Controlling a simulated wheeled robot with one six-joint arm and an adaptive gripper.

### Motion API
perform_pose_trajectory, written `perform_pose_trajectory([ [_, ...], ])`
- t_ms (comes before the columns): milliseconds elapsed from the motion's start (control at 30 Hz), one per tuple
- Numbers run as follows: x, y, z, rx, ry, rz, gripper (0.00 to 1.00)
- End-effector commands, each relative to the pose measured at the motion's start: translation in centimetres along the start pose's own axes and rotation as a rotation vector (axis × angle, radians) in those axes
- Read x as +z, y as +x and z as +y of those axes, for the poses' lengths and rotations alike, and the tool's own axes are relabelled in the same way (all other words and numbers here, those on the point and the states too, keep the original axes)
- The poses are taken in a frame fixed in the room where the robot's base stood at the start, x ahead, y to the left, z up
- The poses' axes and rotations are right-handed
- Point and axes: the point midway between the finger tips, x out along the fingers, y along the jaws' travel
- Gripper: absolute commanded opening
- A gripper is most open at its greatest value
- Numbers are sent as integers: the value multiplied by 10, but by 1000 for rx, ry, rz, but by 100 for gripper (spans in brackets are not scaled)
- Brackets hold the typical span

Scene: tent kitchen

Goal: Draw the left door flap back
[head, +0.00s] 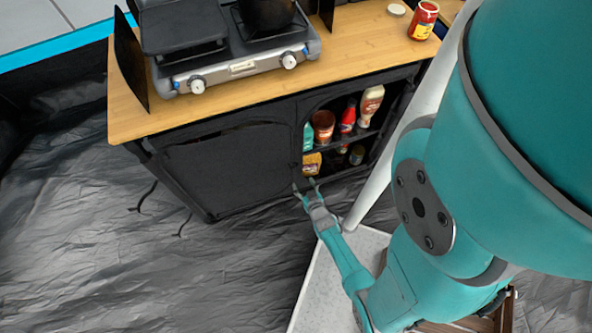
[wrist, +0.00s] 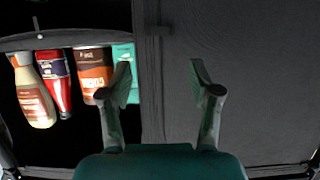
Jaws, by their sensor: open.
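The left door flap (head: 222,168) is a black fabric panel on the front of the camp cupboard. It lies closed over the left compartment. In the wrist view, which is upside down, the flap (wrist: 258,95) fills the right side. My gripper (head: 306,187) is open and empty at the cupboard front, low near the middle upright. In the wrist view its two fingers (wrist: 160,78) point at the cupboard, one on each side of the flap's upright edge. I cannot tell whether the fingertips touch the fabric.
The right compartment is open, with a ketchup bottle (head: 348,117), a pale sauce bottle (head: 371,102) and a brown container (head: 323,126) on its shelf (head: 350,140). A stove (head: 240,68) and a red jar (head: 423,20) stand on the wooden top (head: 215,112). The dark floor (head: 90,240) at left is clear.

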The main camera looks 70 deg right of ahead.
Motion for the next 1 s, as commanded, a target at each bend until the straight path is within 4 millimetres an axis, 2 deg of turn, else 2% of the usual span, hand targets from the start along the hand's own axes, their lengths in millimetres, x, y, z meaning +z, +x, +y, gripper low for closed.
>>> perform_pose_trajectory([
  [600,-1,82,-1,-2,0,1,62],
  [800,-1,97,-1,-2,-1,1,62],
  [1000,-1,102,-1,-2,-1,2,62],
])
